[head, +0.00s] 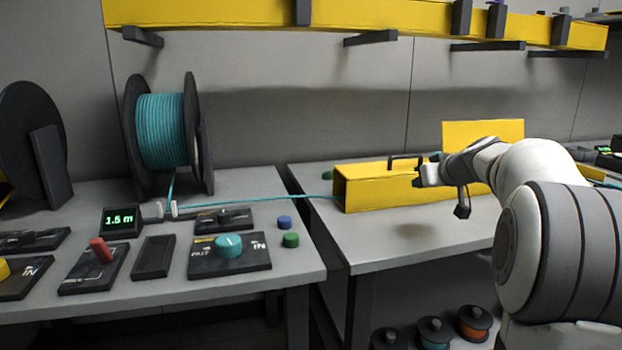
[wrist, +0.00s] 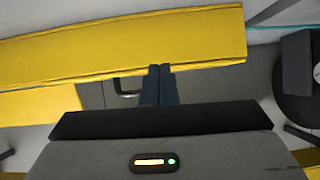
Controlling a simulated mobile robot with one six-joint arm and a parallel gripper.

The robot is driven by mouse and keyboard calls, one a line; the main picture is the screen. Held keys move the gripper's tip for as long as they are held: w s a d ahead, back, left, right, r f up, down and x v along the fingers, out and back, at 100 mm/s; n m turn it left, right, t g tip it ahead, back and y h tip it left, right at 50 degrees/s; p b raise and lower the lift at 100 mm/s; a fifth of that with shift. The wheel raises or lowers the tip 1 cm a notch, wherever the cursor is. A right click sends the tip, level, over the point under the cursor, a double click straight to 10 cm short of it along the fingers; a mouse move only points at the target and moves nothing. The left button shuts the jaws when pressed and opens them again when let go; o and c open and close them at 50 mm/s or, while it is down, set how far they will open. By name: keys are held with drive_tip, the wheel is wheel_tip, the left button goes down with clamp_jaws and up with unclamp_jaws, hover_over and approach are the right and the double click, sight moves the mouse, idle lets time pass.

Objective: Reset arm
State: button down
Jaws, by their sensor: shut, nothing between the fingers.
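My gripper (head: 418,176) is held in the air at the right of the head view, in front of a yellow box-shaped duct (head: 385,187) on the right table. In the wrist view, my gripper's fingers (wrist: 160,70) are together with nothing between them. The yellow duct (wrist: 130,40) lies beyond the fingertips there. My arm (head: 545,225) comes in from the right and hides part of the duct and table.
A spool of teal cable (head: 162,130) stands on the left table (head: 240,182). Its cable runs right into the duct's open end. A display reading 1.5 m (head: 120,220), a red lever (head: 101,250) and a teal knob (head: 229,246) sit in front. The right table's front (head: 390,245) is clear.

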drive_tip(key=s+a+r+g+p, duration=0.3)
drive_tip(key=s+a+r+p, duration=0.3)
drive_tip(key=s+a+p, duration=0.2)
drive_tip(key=s+a+r+g+h+p, duration=0.1)
drive_tip(key=s+a+r+g+p, duration=0.1)
drive_tip(key=s+p, duration=0.5)
drive_tip(key=s+a+r+m+g+p, duration=0.1)
drive_tip(key=s+a+r+g+p, duration=0.1)
drive_tip(key=s+p, duration=0.6)
drive_tip(key=s+a+r+m+g+h+p, duration=0.1)
drive_tip(key=s+a+p, duration=0.3)
drive_tip(key=s, duration=1)
drive_tip(key=r+p, duration=0.1)
drive_tip(key=p, duration=0.2)
drive_tip(key=shift+a+r+g+h, duration=0.2)
drive_tip(key=shift+r+g+h, duration=0.1)
drive_tip(key=shift+g, duration=0.1)
